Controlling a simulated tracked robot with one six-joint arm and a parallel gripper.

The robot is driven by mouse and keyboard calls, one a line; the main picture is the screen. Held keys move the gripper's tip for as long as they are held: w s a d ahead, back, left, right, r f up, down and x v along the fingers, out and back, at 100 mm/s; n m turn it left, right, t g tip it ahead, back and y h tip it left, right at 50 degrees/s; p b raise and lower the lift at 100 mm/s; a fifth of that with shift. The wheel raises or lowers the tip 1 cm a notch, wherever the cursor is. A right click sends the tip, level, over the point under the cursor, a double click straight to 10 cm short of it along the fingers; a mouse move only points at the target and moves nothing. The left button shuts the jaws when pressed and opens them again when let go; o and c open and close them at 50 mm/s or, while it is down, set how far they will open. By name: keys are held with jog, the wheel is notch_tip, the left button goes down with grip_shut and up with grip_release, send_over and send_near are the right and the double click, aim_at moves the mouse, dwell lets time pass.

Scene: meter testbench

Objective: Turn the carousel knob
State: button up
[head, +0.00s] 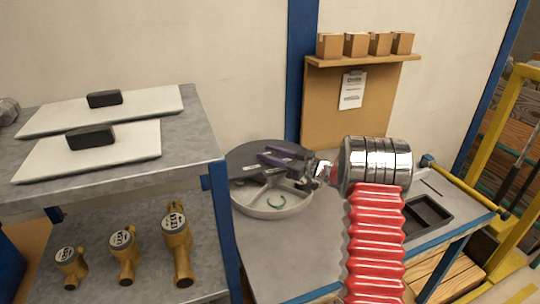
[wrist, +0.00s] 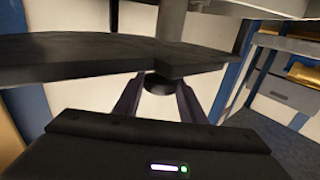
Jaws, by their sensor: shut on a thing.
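The carousel (head: 272,209) is a round grey tray with dividers and a dark cover over its back part, on the grey bench. My gripper (head: 262,165) reaches over the carousel from the right. In the wrist view, the purple fingers of my gripper (wrist: 158,88) are on both sides of the short black carousel knob (wrist: 158,82), shut on it, just below the dark cover's edge (wrist: 80,50). The knob is hidden behind my gripper in the head view.
A metal shelf (head: 203,140) on the left holds two white boards with black blocks above and several brass meters below. A black tray (head: 427,214) lies on the bench at right. A wall shelf (head: 362,61) carries several small boxes. The bench front is clear.

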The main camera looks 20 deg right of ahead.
jog(key=m+t+h, duration=0.1)
jog(key=m+h, duration=0.1)
jog(key=h, duration=0.1)
jog(key=m+t+h, duration=0.2)
jog(key=shift+a+h, duration=0.1)
jog(key=shift+h, duration=0.3)
jog(key=shift+m+t+h, duration=0.5)
jog(key=shift+m+h, duration=1.3)
jog(key=shift+h, duration=0.8)
jog(key=shift+m+h, duration=0.4)
jog(key=shift+h, duration=0.3)
jog(key=o, duration=1)
jog(key=s, duration=1.3)
jog(key=shift+s+a, duration=0.3)
jog(key=shift+s, duration=0.05)
